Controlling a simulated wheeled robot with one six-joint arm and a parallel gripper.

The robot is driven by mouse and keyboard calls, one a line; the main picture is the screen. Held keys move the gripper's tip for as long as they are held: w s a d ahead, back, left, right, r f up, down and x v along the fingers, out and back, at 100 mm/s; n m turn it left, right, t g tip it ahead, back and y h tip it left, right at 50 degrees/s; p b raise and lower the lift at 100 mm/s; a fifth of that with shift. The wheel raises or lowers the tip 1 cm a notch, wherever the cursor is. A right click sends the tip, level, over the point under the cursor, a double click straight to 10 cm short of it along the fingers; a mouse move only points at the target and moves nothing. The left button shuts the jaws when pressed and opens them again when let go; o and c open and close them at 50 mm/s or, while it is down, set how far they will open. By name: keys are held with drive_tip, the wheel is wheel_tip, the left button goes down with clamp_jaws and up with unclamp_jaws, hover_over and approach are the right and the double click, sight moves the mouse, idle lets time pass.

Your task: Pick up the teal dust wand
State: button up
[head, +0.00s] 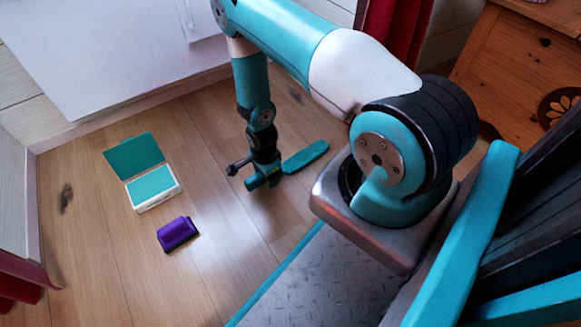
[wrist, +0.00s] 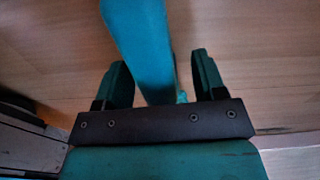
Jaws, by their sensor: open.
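The teal dust wand (head: 306,157) lies on the wooden floor, its flat end pointing up and right of my gripper (head: 264,181) in the head view. In the wrist view, the wand (wrist: 142,42) runs down from the top edge into the space between the two fingers of my gripper (wrist: 160,66). The fingers stand apart, one on each side of the wand, with a small gap on the right. The wand's near end is hidden behind the dark gripper body. I cannot tell whether a finger touches it.
An open white case with a teal pad (head: 152,187) and a purple brush-like block (head: 177,234) lie on the floor to the left. A wooden cabinet (head: 520,62) stands at the upper right, with red curtains nearby. The floor around the gripper is clear.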

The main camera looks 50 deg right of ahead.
drive_tip(key=shift+r, duration=0.1)
drive_tip(key=c, duration=1.1)
